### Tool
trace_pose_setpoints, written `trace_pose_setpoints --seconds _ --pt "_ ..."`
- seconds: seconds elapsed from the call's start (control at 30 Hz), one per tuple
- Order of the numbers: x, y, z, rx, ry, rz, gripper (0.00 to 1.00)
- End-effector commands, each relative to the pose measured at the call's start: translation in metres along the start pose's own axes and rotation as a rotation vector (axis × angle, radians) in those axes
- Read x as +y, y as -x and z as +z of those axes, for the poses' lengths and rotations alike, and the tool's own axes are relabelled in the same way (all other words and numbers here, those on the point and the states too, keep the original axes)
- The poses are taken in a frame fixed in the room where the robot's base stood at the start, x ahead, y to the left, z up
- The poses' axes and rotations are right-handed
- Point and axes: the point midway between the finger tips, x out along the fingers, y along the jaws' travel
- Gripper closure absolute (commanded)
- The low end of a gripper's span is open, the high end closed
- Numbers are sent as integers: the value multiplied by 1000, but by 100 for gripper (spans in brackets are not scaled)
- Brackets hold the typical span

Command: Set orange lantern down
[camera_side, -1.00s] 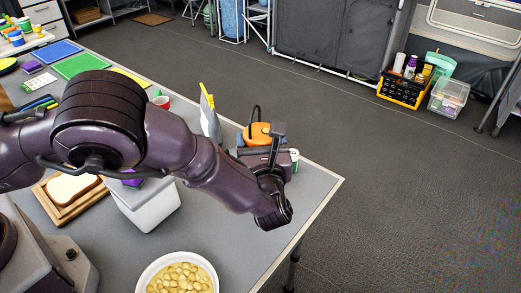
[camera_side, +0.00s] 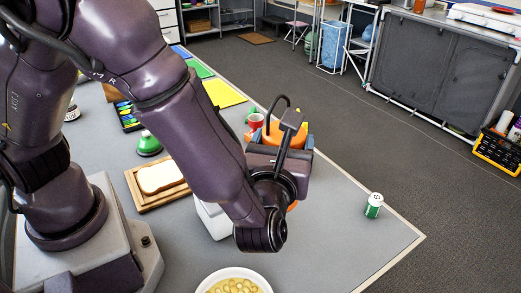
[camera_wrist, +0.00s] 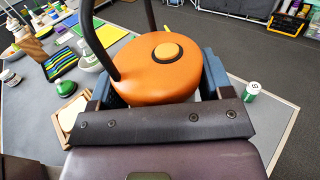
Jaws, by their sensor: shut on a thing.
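The orange lantern (camera_side: 286,134) has a round orange top and a dark carry handle. In the wrist view the lantern (camera_wrist: 160,76) fills the space between the two blue fingers of my gripper (camera_wrist: 163,88). My gripper (camera_side: 283,143) is shut on it, one finger on each side. The lantern looks upright. Its lower part is mostly hidden by my gripper and wrist, so I cannot tell whether its base touches the grey table (camera_side: 330,225).
A green and white can (camera_side: 373,205) stands alone near the table's right edge. A bowl of yellowish pieces (camera_side: 234,282) is at the front.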

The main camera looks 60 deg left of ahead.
Motion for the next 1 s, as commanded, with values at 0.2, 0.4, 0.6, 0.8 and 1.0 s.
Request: trace_pose_setpoints --seconds 0.2,0.4,0.6,0.8,1.0 --pt "0 0 29 -1 8 1 84" --pt "2 -2 55 -2 3 7 84" --pt "31 -38 52 -3 0 137 84" --pt "82 -82 52 -4 0 325 84" --pt "156 -121 52 -4 1 569 84"
